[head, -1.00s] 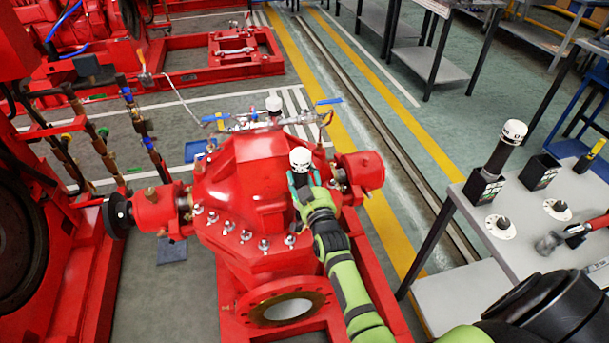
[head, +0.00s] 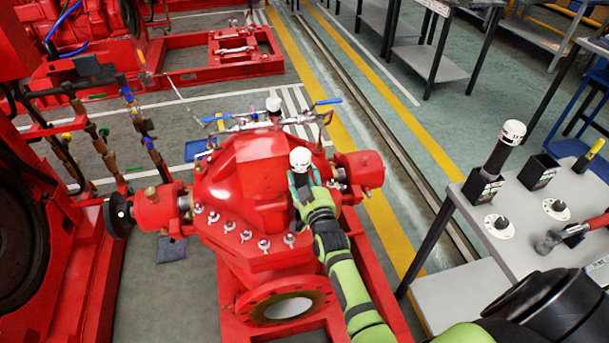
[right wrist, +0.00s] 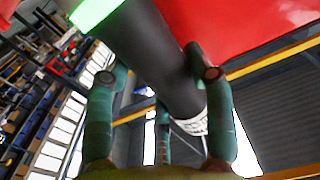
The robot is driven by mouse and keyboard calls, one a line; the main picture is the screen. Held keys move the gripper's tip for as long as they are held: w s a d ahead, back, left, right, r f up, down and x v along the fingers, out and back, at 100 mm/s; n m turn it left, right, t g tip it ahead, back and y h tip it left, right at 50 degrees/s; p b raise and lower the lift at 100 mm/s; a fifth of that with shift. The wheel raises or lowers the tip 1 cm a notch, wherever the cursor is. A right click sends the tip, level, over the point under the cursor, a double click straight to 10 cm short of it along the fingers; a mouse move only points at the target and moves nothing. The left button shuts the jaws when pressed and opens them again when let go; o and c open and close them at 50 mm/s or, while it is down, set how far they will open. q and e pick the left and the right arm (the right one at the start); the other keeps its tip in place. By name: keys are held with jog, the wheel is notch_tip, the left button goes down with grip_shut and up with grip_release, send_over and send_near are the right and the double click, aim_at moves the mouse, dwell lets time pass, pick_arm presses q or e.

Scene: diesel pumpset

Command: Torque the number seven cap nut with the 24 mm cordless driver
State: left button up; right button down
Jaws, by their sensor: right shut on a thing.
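My right gripper (head: 303,182) is shut on a driver with a white cap (head: 300,158) and holds it above the right side of the red pump casing (head: 262,165). In the right wrist view, the fingers (right wrist: 158,90) close around the driver's black body (right wrist: 160,60). One end glows green; the white cap is at the other. Several silver cap nuts (head: 246,235) line the casing's front flange. I cannot read their numbers, and the arm and gripper hide the flange's right part. The driver's socket end and its contact with a nut are hidden in the head view. My left gripper is out of view.
A grey table (head: 545,255) at right bears another white-capped driver (head: 505,145) in a black holder, an empty-looking black holder (head: 540,171) and a red-handled tool (head: 563,236). Pipes and valves stand left.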

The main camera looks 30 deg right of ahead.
dwell(0.4)
jog(key=shift+f+b, duration=0.7)
jog(key=shift+b, duration=0.05)
jog(key=shift+f+b, duration=0.35)
jog(key=shift+f, duration=0.15)
jog(key=shift+r, duration=0.2)
jog(key=shift+f, duration=0.55)
dwell(0.8)
jog(key=shift+s+f, duration=0.15)
jog(key=shift+f, duration=0.05)
dwell(0.5)
